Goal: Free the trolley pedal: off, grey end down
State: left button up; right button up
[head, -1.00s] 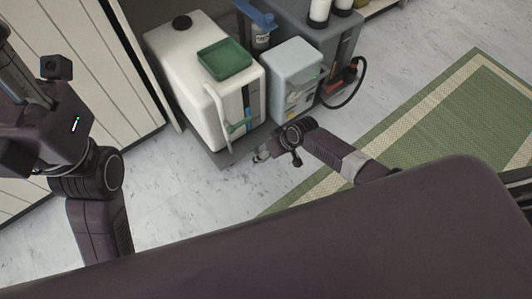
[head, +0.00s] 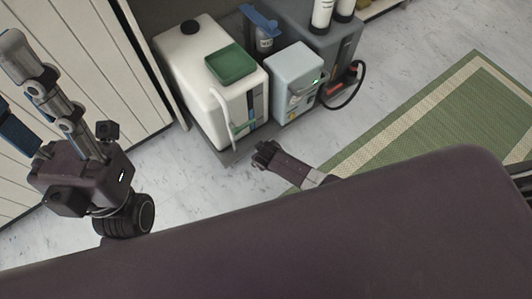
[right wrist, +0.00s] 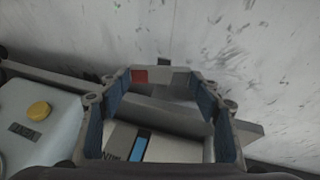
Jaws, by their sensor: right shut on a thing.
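The trolley (head: 226,155) stands on the floor in the head view. In the right wrist view its pedal has a red end (right wrist: 140,76) at the left and a grey end (right wrist: 180,80) at the right. My right gripper (right wrist: 163,82) has its two blue-padded fingers at either side of the pedal and is shut on it. Which end is lower I cannot tell. My left gripper (head: 30,95) is raised at the far left, fingers apart and empty, partly out of frame.
The trolley carries a white container (head: 200,75) with a green tray (head: 231,63) and a blue-grey box (head: 294,80). A black cable (head: 358,90) loops at its right. A green mat (head: 430,125) lies to the right. Cabinet doors (head: 90,60) stand at the left.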

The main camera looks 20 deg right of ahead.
dwell(0.4)
jog(key=o, duration=1.2)
jog(key=shift+c, duration=0.2)
jog(key=v, duration=1.2)
jog(key=shift+a, duration=0.1)
